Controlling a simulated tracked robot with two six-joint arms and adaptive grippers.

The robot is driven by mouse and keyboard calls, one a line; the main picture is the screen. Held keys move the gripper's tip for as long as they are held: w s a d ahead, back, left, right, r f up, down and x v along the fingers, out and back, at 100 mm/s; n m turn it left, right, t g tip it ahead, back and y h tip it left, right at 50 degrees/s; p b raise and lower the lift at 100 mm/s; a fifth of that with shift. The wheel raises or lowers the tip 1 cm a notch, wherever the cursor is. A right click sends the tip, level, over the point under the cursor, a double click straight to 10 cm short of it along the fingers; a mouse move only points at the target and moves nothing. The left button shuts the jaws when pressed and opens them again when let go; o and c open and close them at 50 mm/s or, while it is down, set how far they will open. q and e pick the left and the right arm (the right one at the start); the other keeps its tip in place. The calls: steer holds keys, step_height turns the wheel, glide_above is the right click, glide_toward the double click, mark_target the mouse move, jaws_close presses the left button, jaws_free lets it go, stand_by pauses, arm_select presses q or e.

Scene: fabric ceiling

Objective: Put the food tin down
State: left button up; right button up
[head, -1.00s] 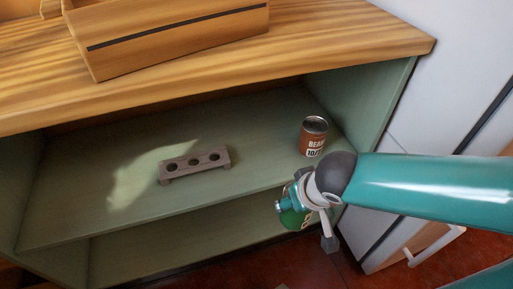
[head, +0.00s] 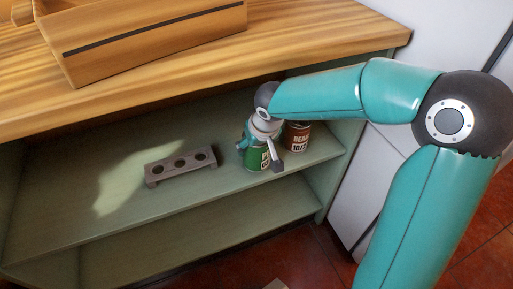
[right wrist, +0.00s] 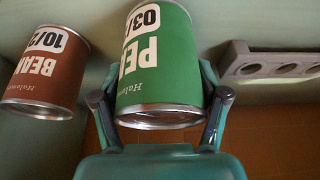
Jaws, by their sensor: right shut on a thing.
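A green food tin with white lettering (head: 257,157) is in my right gripper (head: 260,155) over the upper green shelf (head: 215,195) of the cabinet. In the right wrist view the tin (right wrist: 160,65) sits between the two fingers of the gripper (right wrist: 160,110), which are shut on it. The tin looks upright in the head view; I cannot tell whether its base touches the shelf. A brown tin of beans (head: 298,137) stands just to its right, and shows in the right wrist view (right wrist: 47,72). My left gripper is not in view.
A grey rack with three holes (head: 181,165) stands on the shelf to the left; it also shows in the right wrist view (right wrist: 270,66). The wooden worktop (head: 300,40) overhangs the shelf and carries a wooden box (head: 150,35). The shelf's left part is clear.

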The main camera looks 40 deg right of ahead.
steer(key=shift+f+b, duration=0.45)
steer(key=shift+f, duration=0.25)
steer(key=shift+f, duration=0.15)
steer(key=o, duration=1.8)
steer(key=shift+c, duration=0.2)
